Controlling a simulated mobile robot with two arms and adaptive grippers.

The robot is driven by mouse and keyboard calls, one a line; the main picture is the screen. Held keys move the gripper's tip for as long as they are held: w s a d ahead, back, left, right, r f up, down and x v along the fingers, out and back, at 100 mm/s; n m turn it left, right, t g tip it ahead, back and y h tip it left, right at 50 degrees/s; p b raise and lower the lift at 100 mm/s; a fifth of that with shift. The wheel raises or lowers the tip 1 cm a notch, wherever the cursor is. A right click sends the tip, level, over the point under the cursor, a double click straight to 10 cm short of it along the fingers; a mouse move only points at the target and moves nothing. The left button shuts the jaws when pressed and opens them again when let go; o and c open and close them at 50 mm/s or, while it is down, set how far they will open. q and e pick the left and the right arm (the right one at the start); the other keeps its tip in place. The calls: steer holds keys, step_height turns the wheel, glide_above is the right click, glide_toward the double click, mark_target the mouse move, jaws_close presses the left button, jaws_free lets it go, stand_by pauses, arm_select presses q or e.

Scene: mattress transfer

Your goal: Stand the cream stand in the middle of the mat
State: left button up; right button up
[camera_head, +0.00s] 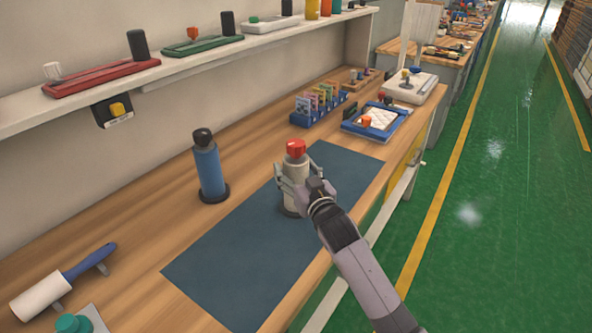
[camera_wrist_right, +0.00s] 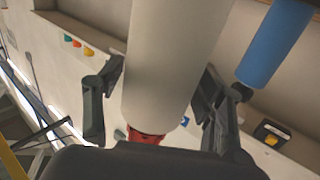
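The cream stand (camera_head: 294,172) is an upright cylinder with a red top and a dark base. My left gripper is out of view.
A blue cylinder (camera_head: 209,170) with a black top stands left of the mat. Behind are a blue card rack (camera_head: 318,108) and a blue tray (camera_head: 376,123). A lint roller (camera_head: 62,283) lies at front left. A shelf (camera_head: 200,62) runs above. The near mat is clear.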

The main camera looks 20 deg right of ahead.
steer(key=shift+o, duration=0.8)
steer(key=shift+r, duration=0.1)
steer(key=s+b, duration=0.1)
steer(key=s, duration=1.1)
steer(key=shift+d, duration=0.45)
